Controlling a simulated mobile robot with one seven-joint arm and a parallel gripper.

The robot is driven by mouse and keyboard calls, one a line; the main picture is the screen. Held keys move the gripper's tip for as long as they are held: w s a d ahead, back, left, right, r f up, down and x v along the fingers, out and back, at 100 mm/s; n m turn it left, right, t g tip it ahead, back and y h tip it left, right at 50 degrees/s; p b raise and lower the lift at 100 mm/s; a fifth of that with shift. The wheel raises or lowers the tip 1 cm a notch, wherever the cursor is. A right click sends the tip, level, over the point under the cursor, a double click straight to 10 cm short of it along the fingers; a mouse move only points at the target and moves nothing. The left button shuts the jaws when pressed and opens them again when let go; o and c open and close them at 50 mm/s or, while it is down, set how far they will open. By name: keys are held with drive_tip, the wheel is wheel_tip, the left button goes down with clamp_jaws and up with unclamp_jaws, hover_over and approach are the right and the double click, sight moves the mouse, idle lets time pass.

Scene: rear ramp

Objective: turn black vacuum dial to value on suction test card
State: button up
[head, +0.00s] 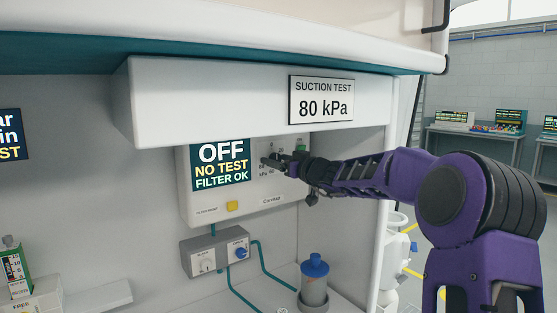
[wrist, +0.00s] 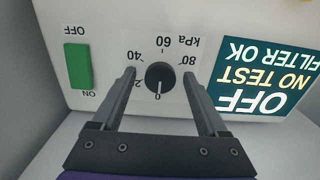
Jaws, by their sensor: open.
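The black vacuum dial (wrist: 160,77) is on the white suction unit (head: 243,209); its white pointer line points at the 0 mark in the wrist view, which shows the panel upside down. The scale around it reads 0, 40, 60 and 80 kPa, with one mark partly covered by a finger. My gripper (wrist: 159,76) is open, with one finger on each side of the dial and visible gaps to it. In the head view my gripper (head: 275,161) covers most of the dial. The suction test card (head: 321,100) reads 80 kPa.
The unit's screen (head: 221,165) reads OFF, NO TEST, FILTER OK. A green switch (wrist: 78,64) with OFF and ON labels sits beside the dial. An overhanging white cabinet edge (head: 215,105) is above. A blue-capped canister (head: 314,284) and teal hoses are below.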

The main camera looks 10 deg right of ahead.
clamp_jaws()
idle(0.3)
drive_tip(key=shift+f+b, duration=0.1)
drive_tip(key=shift+b, duration=0.35)
